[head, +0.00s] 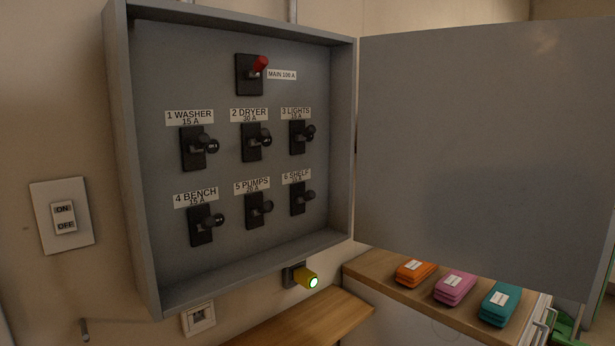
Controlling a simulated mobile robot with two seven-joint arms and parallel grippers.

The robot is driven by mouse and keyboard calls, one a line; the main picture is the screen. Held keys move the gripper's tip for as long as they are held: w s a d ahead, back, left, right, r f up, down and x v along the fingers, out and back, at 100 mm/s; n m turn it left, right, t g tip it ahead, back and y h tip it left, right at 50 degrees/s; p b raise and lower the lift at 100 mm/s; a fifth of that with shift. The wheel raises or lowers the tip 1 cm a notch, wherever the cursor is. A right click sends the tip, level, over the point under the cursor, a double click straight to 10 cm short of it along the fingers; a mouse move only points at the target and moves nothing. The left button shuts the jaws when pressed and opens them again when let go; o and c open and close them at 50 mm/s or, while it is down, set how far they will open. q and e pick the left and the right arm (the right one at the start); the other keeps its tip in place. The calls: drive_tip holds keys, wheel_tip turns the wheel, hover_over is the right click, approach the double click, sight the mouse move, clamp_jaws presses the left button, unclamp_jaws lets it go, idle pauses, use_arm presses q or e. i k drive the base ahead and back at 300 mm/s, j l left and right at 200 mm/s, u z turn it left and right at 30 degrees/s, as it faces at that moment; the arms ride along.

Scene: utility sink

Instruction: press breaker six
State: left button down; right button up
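Breaker six (302,199), a black toggle on a black plate, sits at the lower right of the grey breaker panel (130,150). Its label (297,177) reads 6 SHELF. Its knob points to the right, toward the open side. The panel's grey door (480,140) stands open to the right. Breaker five (259,209) is just left of it and breaker three (301,137) is above it. Neither of my grippers is in the head view.
Breakers one (198,147), two (256,141) and four (206,223) and the red-handled main switch (254,70) share the panel. A yellow lit knob (307,278) juts out below. An ON/OFF switch (63,217) is at left. A wooden counter (375,268) holds folded cloth-like bundles. Space before the panel is clear.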

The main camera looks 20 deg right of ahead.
sight(308, 196)
drive_tip(key=i+l, duration=0.1)
drive_tip(key=l, duration=0.4)
drive_tip(key=i+l+u, duration=0.1)
drive_tip(key=l, duration=0.4)
drive_tip(key=i+l, duration=0.15)
drive_tip(key=l, duration=0.35)
drive_tip(key=u, duration=0.05)
